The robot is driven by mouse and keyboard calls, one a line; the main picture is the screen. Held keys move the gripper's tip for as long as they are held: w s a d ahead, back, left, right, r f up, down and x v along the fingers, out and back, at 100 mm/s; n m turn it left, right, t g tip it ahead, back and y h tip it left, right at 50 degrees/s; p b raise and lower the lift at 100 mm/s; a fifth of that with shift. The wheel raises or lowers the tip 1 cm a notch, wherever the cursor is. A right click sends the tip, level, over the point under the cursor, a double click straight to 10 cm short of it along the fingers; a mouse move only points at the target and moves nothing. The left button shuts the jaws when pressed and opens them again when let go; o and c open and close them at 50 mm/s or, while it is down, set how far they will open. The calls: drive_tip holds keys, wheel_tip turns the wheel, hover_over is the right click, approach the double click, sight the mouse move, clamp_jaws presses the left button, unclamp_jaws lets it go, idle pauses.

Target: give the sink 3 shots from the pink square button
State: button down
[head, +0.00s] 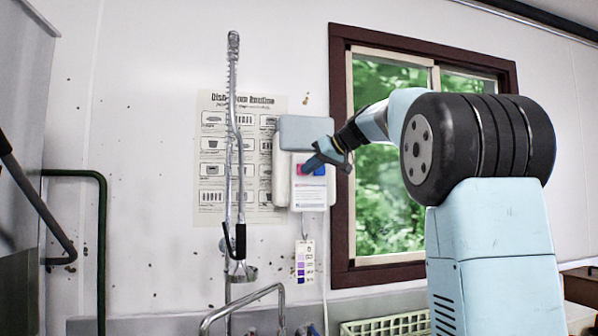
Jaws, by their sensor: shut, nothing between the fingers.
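A wall dispenser (283,182) with a grey-blue top (305,131) hangs on the white wall left of the window. On its front a pink square button (299,170) shows at the left and a blue patch, perhaps another button, (320,171) at the right. My gripper (307,167) is shut and empty, its tips in front of the dispenser close to the pink button. It partly hides the button area. I cannot tell whether the tips touch the button. The sink basin is not clearly visible; a steel faucet (243,305) rises at the bottom.
A spring spray hose (233,110) hangs left of the dispenser, in front of a dish poster (211,120). A colour test strip (304,262) hangs below the dispenser. A brown-framed window (340,150) is behind my arm. A pale green rack (390,325) sits at the bottom.

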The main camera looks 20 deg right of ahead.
drive_tip(key=shift+w, duration=0.35)
drive_tip(key=shift+w, duration=0.75)
idle(1.1)
drive_tip(key=shift+s, duration=1.2)
drive_tip(key=shift+s, duration=2.5)
